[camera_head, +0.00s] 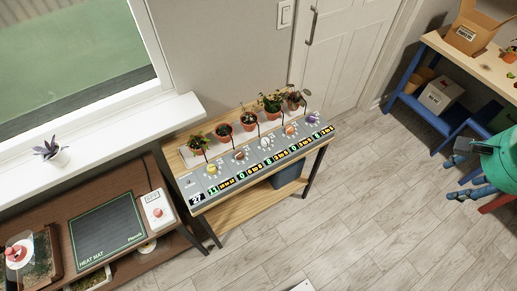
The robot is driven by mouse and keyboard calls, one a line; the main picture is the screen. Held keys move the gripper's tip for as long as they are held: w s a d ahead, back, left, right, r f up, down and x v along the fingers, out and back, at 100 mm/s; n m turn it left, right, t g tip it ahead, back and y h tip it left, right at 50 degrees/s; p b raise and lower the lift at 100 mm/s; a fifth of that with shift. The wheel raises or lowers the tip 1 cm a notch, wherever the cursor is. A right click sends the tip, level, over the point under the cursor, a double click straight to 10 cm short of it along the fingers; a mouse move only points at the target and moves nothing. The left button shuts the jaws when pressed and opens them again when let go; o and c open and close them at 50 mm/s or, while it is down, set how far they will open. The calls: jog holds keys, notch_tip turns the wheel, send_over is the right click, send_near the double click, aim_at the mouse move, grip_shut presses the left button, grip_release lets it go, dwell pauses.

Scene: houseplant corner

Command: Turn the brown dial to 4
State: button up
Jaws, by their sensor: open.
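A grey control panel (228,177) lies along the front of a wooden stand. It carries a row of coloured dials. A dark reddish-brown dial (239,155) is second from the left, and a lighter orange-brown dial (290,129) is fourth; I cannot tell for sure which is the brown one. Their pointers and scale numbers are too small to read. My gripper (451,170) is at the right edge, far from the panel, with its fingers apart and nothing visible between them.
Several potted plants (272,103) stand behind the dials, with thin dark stems rising between. A heat mat (106,230) and a white controller (157,208) lie on a brown bench at left. A blue-legged table (440,42) holds a cardboard box (473,30). Floor (350,200) between is clear.

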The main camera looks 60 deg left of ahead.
jog(key=a+f+g+p, duration=0.15)
jog(key=a+f, duration=0.25)
jog(key=a, duration=1.3)
jog(key=m+g+h+p, duration=0.2)
jog(key=m+p, duration=0.1)
jog(key=p, duration=0.1)
send_over(239, 153)
notch_tip(239, 153, down, 24)
jog(key=r, duration=0.1)
jog(key=shift+f, duration=0.25)
jog(key=shift+d+f, duration=0.1)
jog(key=shift+f, duration=0.1)
notch_tip(239, 153, down, 13)
jog(key=shift+f+b, duration=0.2)
jog(key=shift+b, duration=0.75)
jog(key=shift+c, duration=0.2)
